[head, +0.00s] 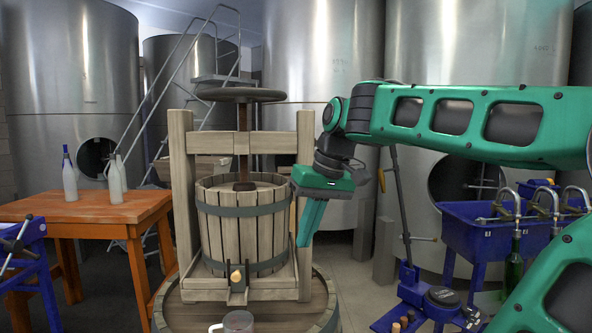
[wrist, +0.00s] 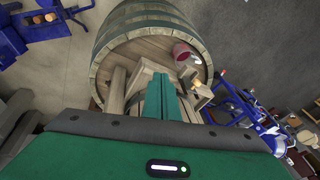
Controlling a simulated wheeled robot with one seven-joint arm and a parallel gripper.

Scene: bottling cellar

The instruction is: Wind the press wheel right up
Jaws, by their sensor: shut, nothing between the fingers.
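The press wheel (head: 241,95) is a dark, flat round wheel on top of the screw (head: 244,150), above the crossbeam of the wooden press. Below it the slatted press basket (head: 240,225) with grey hoops stands in the frame. My gripper (head: 310,225) is to the right of the press frame, lower than the wheel, fingers pointing down. It is shut and empty, and does not touch the wheel. In the wrist view my gripper's fingers (wrist: 168,98) show together, over the barrel top (wrist: 140,48). The wheel does not show in the wrist view.
An orange table (head: 95,208) with bottles is at left. A blue filler trough (head: 480,235) and a blue stand (head: 430,300) are at right. Steel tanks and a ladder stand behind.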

